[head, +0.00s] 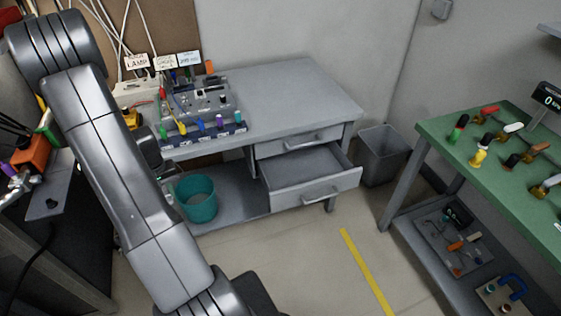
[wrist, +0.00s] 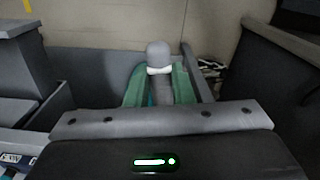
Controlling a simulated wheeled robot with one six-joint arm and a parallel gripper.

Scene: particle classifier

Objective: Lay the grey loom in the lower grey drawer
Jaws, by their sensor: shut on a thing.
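In the wrist view my gripper (wrist: 160,78) has green fingers closed on a rounded grey piece with a white band, which I take for the grey loom (wrist: 158,54). Its lower part is hidden between the fingers. The lower grey drawer (head: 318,192) is pulled out from the grey bench in the head view, and its visible inside looks bare. In the head view my arm covers the gripper and the loom, left of the drawer, so their exact gap to it cannot be told.
The upper drawer (head: 299,139) looks shut. A teal bucket (head: 198,199) stands on the low shelf left of the drawers. A grey bin (head: 382,155) and a green table (head: 500,165) stand right. Floor before the drawer is clear.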

